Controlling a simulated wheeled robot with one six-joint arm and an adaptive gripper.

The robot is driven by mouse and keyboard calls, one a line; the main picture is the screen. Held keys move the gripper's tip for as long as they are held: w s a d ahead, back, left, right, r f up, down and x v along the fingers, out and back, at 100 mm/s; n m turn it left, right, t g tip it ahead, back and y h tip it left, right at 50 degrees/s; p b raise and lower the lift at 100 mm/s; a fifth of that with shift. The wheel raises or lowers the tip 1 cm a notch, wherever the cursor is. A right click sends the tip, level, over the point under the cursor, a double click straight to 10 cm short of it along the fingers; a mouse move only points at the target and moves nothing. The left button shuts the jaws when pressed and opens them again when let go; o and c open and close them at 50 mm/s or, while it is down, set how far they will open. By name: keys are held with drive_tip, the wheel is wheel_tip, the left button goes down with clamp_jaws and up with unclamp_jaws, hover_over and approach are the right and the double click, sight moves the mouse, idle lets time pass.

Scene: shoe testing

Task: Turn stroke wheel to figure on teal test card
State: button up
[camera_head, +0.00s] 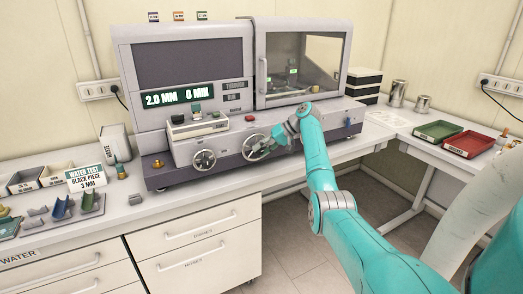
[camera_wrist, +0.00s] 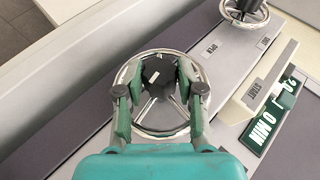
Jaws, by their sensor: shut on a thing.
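The machine has two spoked handwheels on its front. My gripper (camera_head: 288,133) is at the right handwheel (camera_head: 255,148), with the arm reaching in from the right. In the wrist view my gripper (camera_wrist: 158,84) has its fingers on both sides of that wheel's dark hub (camera_wrist: 156,71), shut on it. The other handwheel (camera_head: 204,160) is free. I cannot read a label naming either as the stroke wheel. The display (camera_head: 178,97) reads 2.0 MM and 0 MIN. The test card (camera_head: 87,176), white with teal, reads WATER TEST, BLACK PIECE, 3 MM.
A red button (camera_head: 250,118) is above the wheels. Several sample pieces (camera_head: 62,207) stand on the left bench. Green (camera_head: 438,131) and red (camera_head: 468,144) trays are on the right bench.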

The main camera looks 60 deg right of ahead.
drive_tip(key=shift+d+f+m+t+y, duration=0.1)
drive_tip(key=shift+m+t+y, duration=0.2)
drive_tip(key=shift+t+y, duration=0.4)
drive_tip(key=o, duration=1.1)
drive_tip(key=shift+o, duration=0.2)
wheel_tip(320, 180, up, 10)
